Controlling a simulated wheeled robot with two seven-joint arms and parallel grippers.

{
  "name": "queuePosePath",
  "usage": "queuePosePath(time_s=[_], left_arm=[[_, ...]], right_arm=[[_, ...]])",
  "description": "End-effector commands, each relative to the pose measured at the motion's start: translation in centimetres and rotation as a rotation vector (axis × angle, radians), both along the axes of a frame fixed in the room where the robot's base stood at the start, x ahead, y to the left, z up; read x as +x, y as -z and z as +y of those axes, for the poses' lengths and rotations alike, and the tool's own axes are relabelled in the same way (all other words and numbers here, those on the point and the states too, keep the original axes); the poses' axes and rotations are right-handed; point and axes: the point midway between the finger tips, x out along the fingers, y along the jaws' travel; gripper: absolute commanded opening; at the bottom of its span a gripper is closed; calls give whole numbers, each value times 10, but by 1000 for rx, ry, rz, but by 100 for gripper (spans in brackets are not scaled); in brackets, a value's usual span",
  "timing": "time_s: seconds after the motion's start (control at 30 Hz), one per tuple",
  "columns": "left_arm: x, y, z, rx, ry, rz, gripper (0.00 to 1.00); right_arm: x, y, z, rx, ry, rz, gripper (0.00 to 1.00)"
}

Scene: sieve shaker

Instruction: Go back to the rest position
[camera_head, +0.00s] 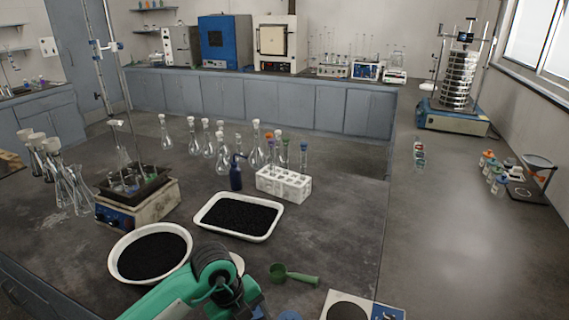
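One of my arms, green with a black joint, comes in at the bottom left of the head view and bends back down near the bottom edge. I see no gripper fingers on it. My other arm does not show. A sieve shaker with a stack of round metal sieves (459,82) stands on its blue base (452,118) at the back right. A white tray of black grains (203,217), a round white bowl of black grains (187,257) and a green scoop (294,276) lie on the bench near my arm.
A balance (385,312) sits at the bottom edge. Small bottles (498,184) stand at the right. The right bench front is clear.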

Motion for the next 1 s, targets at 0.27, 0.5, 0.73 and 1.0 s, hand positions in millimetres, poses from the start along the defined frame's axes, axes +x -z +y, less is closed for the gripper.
queuePosePath(time_s=[0.27,0.5,0.73,1.0], left_arm=[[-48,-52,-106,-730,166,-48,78],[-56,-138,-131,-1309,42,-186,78],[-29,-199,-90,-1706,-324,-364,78],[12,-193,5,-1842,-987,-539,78]], right_arm=[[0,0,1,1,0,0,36],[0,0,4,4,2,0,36],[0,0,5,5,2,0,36],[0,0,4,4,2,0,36]])
